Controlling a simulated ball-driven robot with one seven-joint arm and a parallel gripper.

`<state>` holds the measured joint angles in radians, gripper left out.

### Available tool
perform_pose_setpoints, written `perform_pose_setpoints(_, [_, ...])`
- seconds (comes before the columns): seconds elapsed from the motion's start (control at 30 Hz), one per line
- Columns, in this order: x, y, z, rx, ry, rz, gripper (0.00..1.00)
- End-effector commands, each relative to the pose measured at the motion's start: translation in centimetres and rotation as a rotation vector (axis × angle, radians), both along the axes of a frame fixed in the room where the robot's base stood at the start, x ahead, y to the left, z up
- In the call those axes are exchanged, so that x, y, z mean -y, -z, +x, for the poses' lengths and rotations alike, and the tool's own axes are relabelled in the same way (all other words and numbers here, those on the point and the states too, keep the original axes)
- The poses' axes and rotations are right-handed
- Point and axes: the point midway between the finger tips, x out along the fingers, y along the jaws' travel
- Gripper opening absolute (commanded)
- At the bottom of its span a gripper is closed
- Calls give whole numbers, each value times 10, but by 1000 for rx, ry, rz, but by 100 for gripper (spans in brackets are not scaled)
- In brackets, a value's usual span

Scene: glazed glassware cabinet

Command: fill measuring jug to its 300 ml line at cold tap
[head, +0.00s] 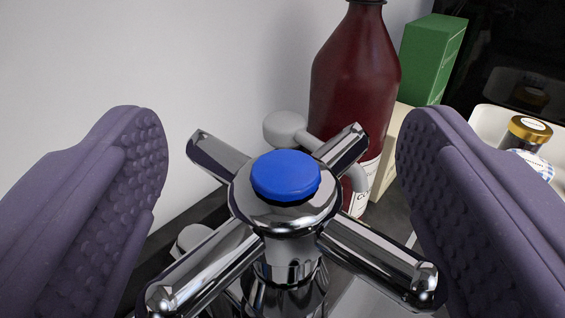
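The cold tap's chrome cross handle (287,215) with a blue cap (286,174) fills the middle of the head view. Its several spokes spread out, two toward me and two away. My gripper (280,150) is open, with one purple padded finger on each side of the handle. The fingers look apart from the spokes, and nothing is held between them. The measuring jug is not in view. The spout and any water cannot be made out.
Behind the handle stand a dark red bottle (354,80), a green box (431,58) and a cream box (393,150). A white container (490,117) with a gold-lidded jar (529,131) is at the right. A pale wall (200,60) closes the left and back.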

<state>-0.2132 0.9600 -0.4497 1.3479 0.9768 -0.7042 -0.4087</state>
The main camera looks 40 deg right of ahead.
Motion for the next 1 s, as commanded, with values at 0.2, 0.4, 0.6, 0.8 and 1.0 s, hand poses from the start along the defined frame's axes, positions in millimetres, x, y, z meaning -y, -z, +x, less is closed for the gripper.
perform_pose_setpoints(0.2, [0, 0, 0, -1, 0, -1, 85])
perform_pose_setpoints(0.4, [-8, -1, -9, -1, -1, 0, 85])
perform_pose_setpoints(0.6, [-31, -1, -38, -3, -2, 0, 85])
perform_pose_setpoints(0.8, [-47, 0, -58, -2, -1, -1, 85])
perform_pose_setpoints(1.0, [-49, 1, -61, -1, -1, -1, 85])
